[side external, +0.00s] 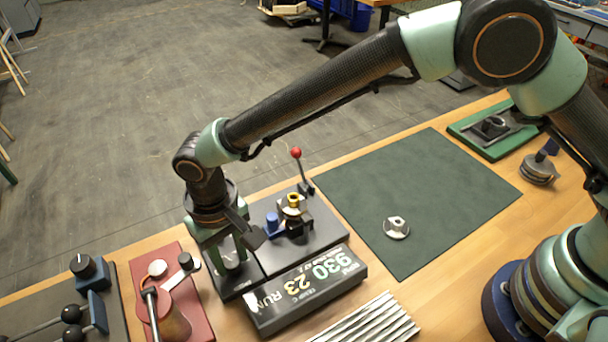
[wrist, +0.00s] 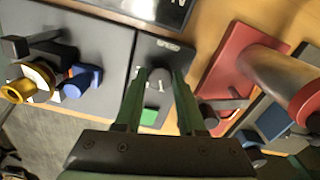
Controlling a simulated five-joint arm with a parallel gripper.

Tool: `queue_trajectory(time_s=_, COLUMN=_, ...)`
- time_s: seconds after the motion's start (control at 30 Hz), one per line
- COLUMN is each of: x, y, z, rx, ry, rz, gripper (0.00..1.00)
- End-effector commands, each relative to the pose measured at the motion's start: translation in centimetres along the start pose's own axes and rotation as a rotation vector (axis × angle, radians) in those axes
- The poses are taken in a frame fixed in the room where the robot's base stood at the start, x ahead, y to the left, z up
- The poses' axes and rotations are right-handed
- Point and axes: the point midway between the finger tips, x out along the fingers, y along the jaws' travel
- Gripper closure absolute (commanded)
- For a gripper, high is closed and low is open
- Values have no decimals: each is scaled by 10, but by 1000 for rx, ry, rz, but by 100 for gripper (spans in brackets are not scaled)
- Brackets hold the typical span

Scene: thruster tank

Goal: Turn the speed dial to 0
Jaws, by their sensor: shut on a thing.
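The speed dial (wrist: 155,83) is a grey round knob on a narrow dark panel (wrist: 164,58) lettered "SPEED" in the wrist view. My gripper (wrist: 160,75) points down over this panel, its two green fingers shut on the dial, one on each side. In the side view my gripper (side external: 232,260) covers most of the dial, so its pointer is hard to read. A green square (wrist: 151,113) lies on the panel beside the dial. The tilted display (side external: 305,290) shows 930, 23 and RUN.
Left of my gripper stands a red base (side external: 180,290) with knobs and a rod. To the right are a gold-ringed thruster (side external: 293,202), a blue block (side external: 272,224) and a red-balled lever (side external: 296,154). A silver knob-like part (side external: 396,228) sits on the otherwise clear green mat (side external: 440,185).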

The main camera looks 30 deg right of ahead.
Motion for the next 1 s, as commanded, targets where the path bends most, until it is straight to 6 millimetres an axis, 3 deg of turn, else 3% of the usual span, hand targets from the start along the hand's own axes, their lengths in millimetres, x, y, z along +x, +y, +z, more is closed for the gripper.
queue_trajectory(time_s=0.37, x=0, y=0, z=0, rx=-114, ry=0, rz=0, gripper=100)
queue_trajectory(time_s=1.0, x=-1, y=1, z=0, rx=-653, ry=0, rz=0, gripper=100)
